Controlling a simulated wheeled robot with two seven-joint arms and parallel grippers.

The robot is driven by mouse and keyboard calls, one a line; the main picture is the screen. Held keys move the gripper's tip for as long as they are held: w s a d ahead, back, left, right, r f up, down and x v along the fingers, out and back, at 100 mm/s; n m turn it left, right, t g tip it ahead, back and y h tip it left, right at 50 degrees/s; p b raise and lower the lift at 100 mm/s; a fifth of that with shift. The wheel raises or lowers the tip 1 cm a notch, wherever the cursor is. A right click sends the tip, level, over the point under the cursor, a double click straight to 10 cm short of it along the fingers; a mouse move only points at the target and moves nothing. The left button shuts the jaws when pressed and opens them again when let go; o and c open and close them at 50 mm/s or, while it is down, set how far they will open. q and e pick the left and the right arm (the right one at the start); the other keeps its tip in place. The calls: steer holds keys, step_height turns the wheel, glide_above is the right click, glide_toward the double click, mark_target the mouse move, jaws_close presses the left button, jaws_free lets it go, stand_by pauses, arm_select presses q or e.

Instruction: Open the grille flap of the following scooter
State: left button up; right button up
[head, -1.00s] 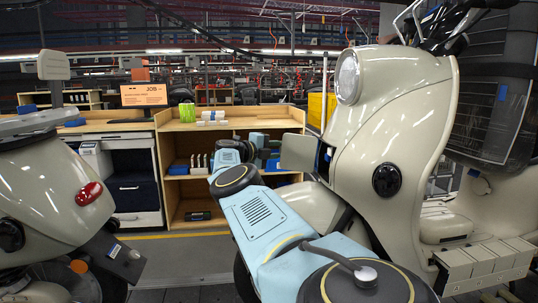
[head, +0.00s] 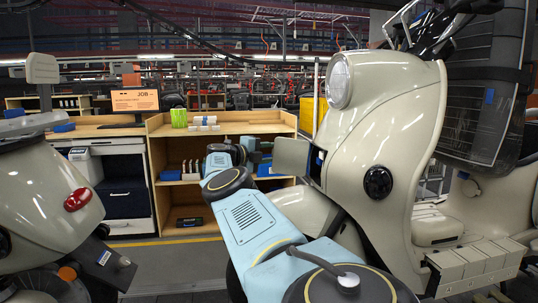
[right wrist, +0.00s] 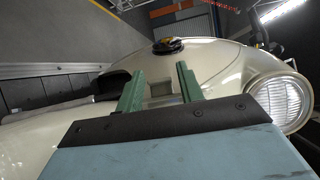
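The cream scooter (head: 400,130) with a round headlight (head: 339,82) stands at the right in the head view. A flat grey-beige panel (head: 291,157), apparently the grille flap, stands out leftward from its front, beside a dark gap with blue in it. My blue right arm reaches up to the front, with its gripper (head: 262,158) just left of the panel, partly hidden. In the right wrist view the two green fingers (right wrist: 160,88) are apart, with a small square recess (right wrist: 162,89) in the cream bodywork visible between them. I cannot tell whether they touch anything. My left gripper is out of view.
Another cream scooter with a red tail light (head: 84,198) stands at the left. Behind are a wooden shelf unit (head: 222,130) and a monitor (head: 135,101) on a bench. Clear floor (head: 185,262) lies between the scooters.

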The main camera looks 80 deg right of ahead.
steer(key=shift+o, duration=1)
steer(key=shift+f, duration=0.1)
steer(key=shift+a, duration=0.1)
arm_select(q)
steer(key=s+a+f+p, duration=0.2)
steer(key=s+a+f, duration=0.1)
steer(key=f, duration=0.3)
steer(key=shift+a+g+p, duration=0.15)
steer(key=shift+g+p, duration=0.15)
steer(key=shift+p, duration=0.1)
arm_select(e)
steer(key=v, duration=1.3)
steer(key=shift+w, duration=0.15)
